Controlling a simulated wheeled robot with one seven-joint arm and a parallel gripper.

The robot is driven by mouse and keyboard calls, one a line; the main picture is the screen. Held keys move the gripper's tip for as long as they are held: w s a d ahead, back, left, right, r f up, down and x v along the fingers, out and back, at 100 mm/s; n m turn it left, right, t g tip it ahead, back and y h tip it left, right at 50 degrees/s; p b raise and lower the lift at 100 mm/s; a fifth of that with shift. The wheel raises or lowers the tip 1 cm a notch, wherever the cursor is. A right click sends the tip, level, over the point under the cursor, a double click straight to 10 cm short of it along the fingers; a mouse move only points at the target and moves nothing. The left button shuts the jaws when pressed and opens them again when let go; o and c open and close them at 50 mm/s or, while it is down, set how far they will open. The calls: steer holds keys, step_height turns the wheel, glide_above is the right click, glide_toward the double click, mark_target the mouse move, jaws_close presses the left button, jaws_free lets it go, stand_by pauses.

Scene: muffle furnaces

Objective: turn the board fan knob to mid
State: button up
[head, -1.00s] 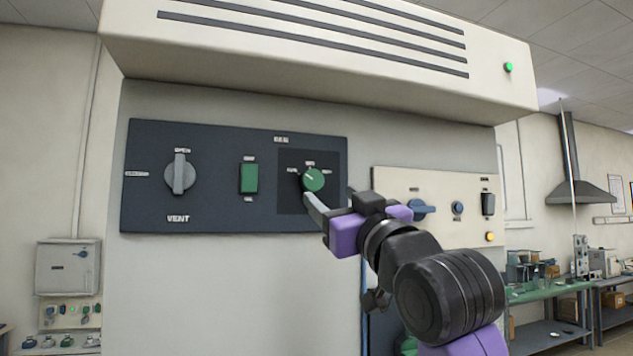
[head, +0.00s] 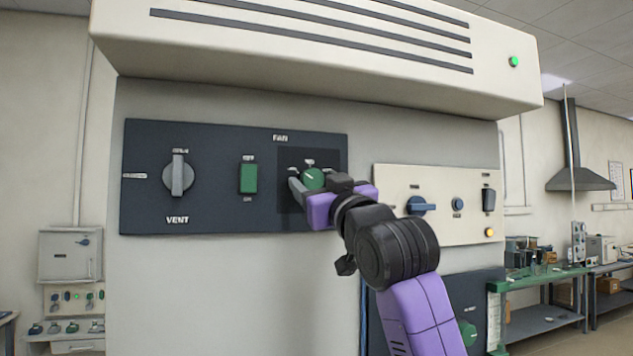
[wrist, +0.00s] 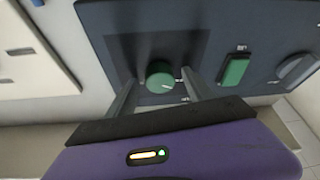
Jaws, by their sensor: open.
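The fan knob (head: 313,178) is a round green knob with a white pointer mark, on a darker square of the dark board (head: 212,212) labelled FAN. In the wrist view the fan knob (wrist: 160,78) lies between the two fingers, with its white mark to the right in that picture. My gripper (head: 312,184) is open at the knob, one finger on either side, with a visible gap to each. My gripper also shows in the wrist view (wrist: 158,95). In the head view my gripper hides the knob's lower right and part of its labels.
On the same board are a green rocker switch (head: 248,178) and a grey VENT knob (head: 178,175). A cream panel (head: 395,225) with a blue knob (head: 420,206) is close on the right. A vented hood (head: 300,60) overhangs above.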

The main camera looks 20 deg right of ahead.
jaws_close()
steer(key=shift+a+m, duration=0.1)
steer(key=shift+m, duration=0.2)
steer(key=m+h, duration=0.1)
steer(key=m, duration=0.1)
steer(key=m+h, duration=0.1)
steer(key=shift+a+m+b, duration=0.2)
steer(key=shift+m+b, duration=0.15)
steer(key=shift+m, duration=0.05)
steer(key=m+h, duration=0.2)
steer(key=m, duration=0.2)
steer(key=shift+h, duration=0.4)
steer(key=m+g+h, duration=0.1)
steer(key=m, duration=0.3)
steer(key=m+g+h, duration=0.1)
steer(key=m+h, duration=0.1)
steer(key=m, duration=0.2)
steer(key=shift+a+r+b, duration=0.1)
steer(key=shift+b, duration=0.2)
steer(key=shift+m+g, duration=0.3)
